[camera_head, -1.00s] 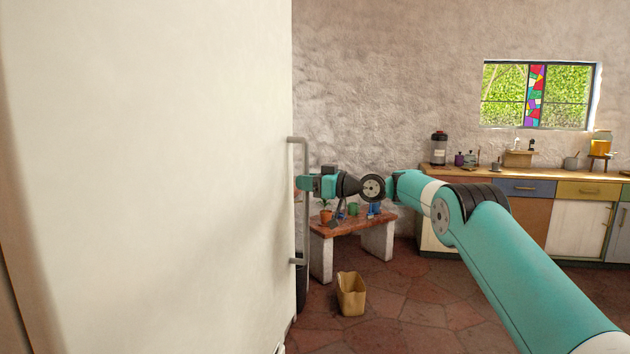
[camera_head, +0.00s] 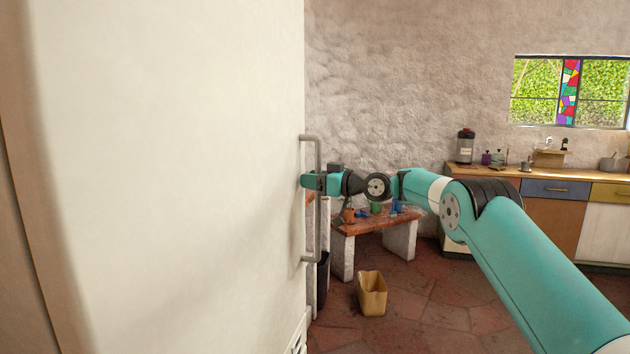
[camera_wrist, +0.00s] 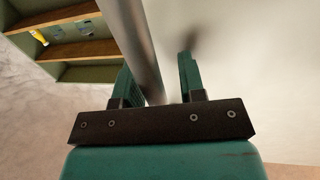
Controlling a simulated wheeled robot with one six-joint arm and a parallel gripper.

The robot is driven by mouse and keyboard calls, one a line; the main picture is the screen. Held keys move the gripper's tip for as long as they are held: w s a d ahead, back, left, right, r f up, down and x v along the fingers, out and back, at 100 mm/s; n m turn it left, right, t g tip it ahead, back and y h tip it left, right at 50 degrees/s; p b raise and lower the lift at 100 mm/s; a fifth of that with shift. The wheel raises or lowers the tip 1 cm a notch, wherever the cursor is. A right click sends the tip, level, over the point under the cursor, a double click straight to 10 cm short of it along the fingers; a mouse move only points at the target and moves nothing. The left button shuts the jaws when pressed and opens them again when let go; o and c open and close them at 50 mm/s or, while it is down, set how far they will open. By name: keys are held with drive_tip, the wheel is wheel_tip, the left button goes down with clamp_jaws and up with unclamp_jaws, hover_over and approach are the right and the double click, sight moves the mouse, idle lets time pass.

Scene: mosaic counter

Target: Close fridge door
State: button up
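The fridge door (camera_head: 170,180) is a large cream-white panel filling the left half of the head view. Its long grey vertical handle (camera_head: 317,225) stands along the door's right edge. My gripper (camera_head: 311,181) is at the handle, around its upper middle. In the wrist view, the handle bar (camera_wrist: 132,40) runs between the two teal fingers of my gripper (camera_wrist: 157,80). The bar is close to the left finger, and a gap shows before the right finger, so the gripper looks open. The fridge's inside is not in view.
A brick-topped bench (camera_head: 372,223) with small pots stands behind my gripper. A tan bin (camera_head: 371,293) is on the tiled floor and a dark bin (camera_head: 322,278) is near the door's edge. A counter (camera_head: 545,175) lines the right. Open floor lies between.

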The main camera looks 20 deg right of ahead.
drive_tip(key=shift+s+d, duration=0.25)
drive_tip(key=shift+d, duration=0.4)
drive_tip(key=shift+b+v, duration=2.65)
drive_tip(key=shift+v, duration=5.65)
drive_tip(key=shift+s+a, duration=0.1)
drive_tip(key=shift+a, duration=0.15)
